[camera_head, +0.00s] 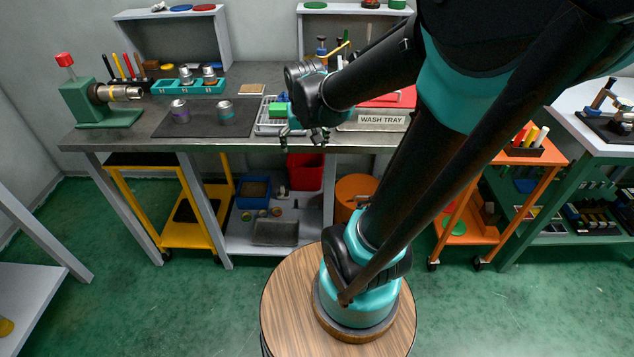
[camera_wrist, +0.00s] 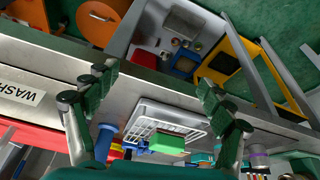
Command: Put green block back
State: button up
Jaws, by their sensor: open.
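The green block (camera_head: 278,110) sits on a white wire rack (camera_head: 262,128) on the workbench, left of the wash tray. In the wrist view the green block (camera_wrist: 166,143) shows near the bottom centre, on the white rack (camera_wrist: 150,108). My gripper (camera_head: 305,138) is near the bench's front edge, just to the right of the block and apart from it. In the wrist view its two fingers (camera_wrist: 150,92) are spread wide with nothing between them, and the block lies beyond them. My own wrist hides part of the bench behind the gripper.
A wash tray (camera_head: 382,122) stands right of the rack. A dark mat (camera_head: 207,128) holds two metal cylinders, with a teal holder (camera_head: 190,87) behind it. A green pipe vise (camera_head: 100,103) stands at the bench's left end. Shelves (camera_head: 172,12) stand at the back.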

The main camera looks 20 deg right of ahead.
jog(key=s+f+n, duration=0.1)
jog(key=s+f, duration=0.7)
jog(key=s, duration=0.3)
jog(key=shift+d+y, duration=0.3)
jog(key=shift+d, duration=0.15)
